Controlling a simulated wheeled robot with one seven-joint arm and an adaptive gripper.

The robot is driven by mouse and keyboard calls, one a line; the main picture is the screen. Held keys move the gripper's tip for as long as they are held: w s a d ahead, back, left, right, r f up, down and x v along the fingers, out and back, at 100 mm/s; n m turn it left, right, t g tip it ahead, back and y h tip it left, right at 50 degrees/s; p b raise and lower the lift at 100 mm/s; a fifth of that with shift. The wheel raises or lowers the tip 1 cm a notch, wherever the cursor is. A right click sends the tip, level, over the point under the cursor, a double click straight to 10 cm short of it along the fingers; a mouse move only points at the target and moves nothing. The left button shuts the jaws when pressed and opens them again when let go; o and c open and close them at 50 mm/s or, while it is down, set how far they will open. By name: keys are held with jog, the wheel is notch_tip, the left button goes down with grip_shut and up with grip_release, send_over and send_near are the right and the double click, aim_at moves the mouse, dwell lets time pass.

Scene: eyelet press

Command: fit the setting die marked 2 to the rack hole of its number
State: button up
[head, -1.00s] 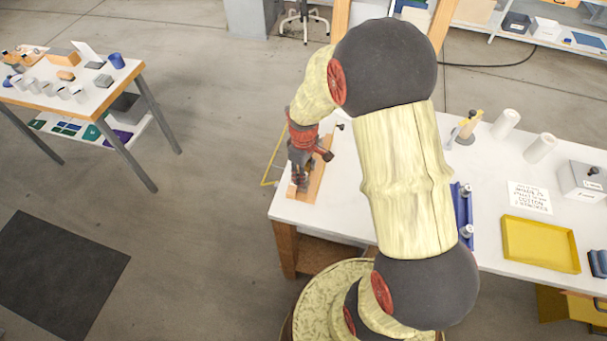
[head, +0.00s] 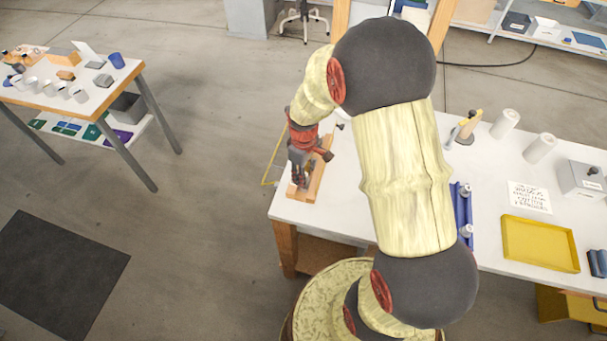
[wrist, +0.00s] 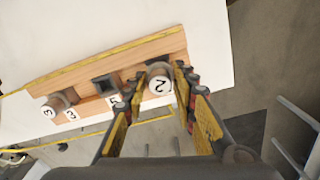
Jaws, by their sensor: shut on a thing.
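The setting die marked 2 (wrist: 159,84) is a grey piece with a white numbered face, between the fingertips of my gripper (wrist: 161,76). My gripper is shut on it. The die is over the right end of the wooden rack (wrist: 120,55) in the wrist view; I cannot tell whether it is in a hole or above one. A die marked 3 (wrist: 50,110) stands at the rack's left end, beside a label 3. A dark square hole (wrist: 104,84) lies mid-rack, its label partly hidden by a finger. In the head view, my gripper (head: 301,178) is at the rack (head: 317,182).
The rack lies near the left corner of the white table (head: 345,215). A yellow tray (head: 540,245), a blue holder (head: 462,205), white rolls (head: 505,124) and a grey box (head: 580,178) are farther right. Open floor lies left of the table.

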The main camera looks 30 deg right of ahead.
jog(key=shift+f+b, duration=0.7)
jog(key=shift+f, duration=0.4)
dwell(0.3)
jog(key=o, duration=1.2)
jog(key=shift+c, duration=0.2)
jog(key=shift+o, duration=0.6)
jog(key=shift+r+p, duration=1.85)
jog(key=shift+r, duration=0.7)
